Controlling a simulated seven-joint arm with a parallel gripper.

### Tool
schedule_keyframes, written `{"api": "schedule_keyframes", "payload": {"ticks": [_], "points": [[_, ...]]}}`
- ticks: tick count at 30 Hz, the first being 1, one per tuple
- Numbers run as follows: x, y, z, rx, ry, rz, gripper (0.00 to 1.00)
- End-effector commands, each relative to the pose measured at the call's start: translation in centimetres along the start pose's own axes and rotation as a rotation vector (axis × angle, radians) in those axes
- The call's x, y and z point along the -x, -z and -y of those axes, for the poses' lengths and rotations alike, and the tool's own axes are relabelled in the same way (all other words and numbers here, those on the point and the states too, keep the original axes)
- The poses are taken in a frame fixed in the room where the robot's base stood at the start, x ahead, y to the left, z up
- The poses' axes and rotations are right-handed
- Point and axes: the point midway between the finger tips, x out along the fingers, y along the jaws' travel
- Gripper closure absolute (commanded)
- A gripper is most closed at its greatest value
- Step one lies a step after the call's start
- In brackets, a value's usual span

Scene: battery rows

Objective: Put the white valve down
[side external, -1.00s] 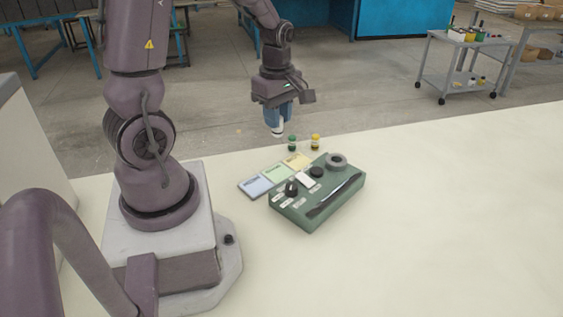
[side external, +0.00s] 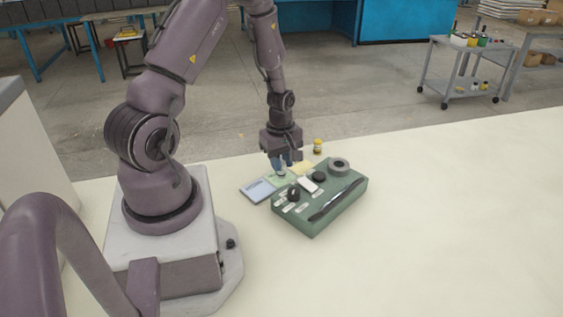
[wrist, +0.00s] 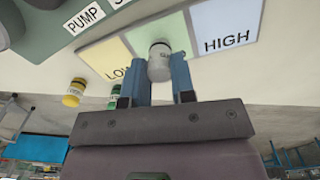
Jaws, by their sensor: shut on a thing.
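My gripper (side external: 281,166) is shut on the white valve (wrist: 159,62), a small white-capped cylinder between the blue fingers. It holds the valve over the middle, green card (wrist: 146,36), and I cannot tell whether its base touches. The yellow card (wrist: 103,60), lettered LOW in part, and the blue card (wrist: 225,28), lettered HIGH, lie on either side. The green card's lettering is mostly hidden by the valve. The yellow valve (side external: 318,146) stands on the table behind the cards. The green valve (wrist: 115,92) is partly seen beside a finger in the wrist view and hidden in the side view.
The table to the right (side external: 450,210) is clear.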

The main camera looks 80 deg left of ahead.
Motion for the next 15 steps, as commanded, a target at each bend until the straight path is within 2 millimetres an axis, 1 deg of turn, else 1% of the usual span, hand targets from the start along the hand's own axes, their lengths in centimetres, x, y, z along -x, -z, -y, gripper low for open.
{"api": "schedule_keyframes", "payload": {"ticks": [2, 12, 13, 14, 15], "points": [[-0.45, -0.01, 0.00, 0.001, 0.000, 0.001, 1.00], [-0.71, 0.00, -0.02, 0.001, -0.001, 0.000, 1.00], [-0.74, 0.01, -0.04, 0.001, -0.002, -0.001, 0.74], [-0.70, 0.02, -0.05, 0.001, -0.002, -0.001, 0.67], [-0.70, 0.02, -0.04, 0.001, -0.002, -0.001, 0.58]]}}
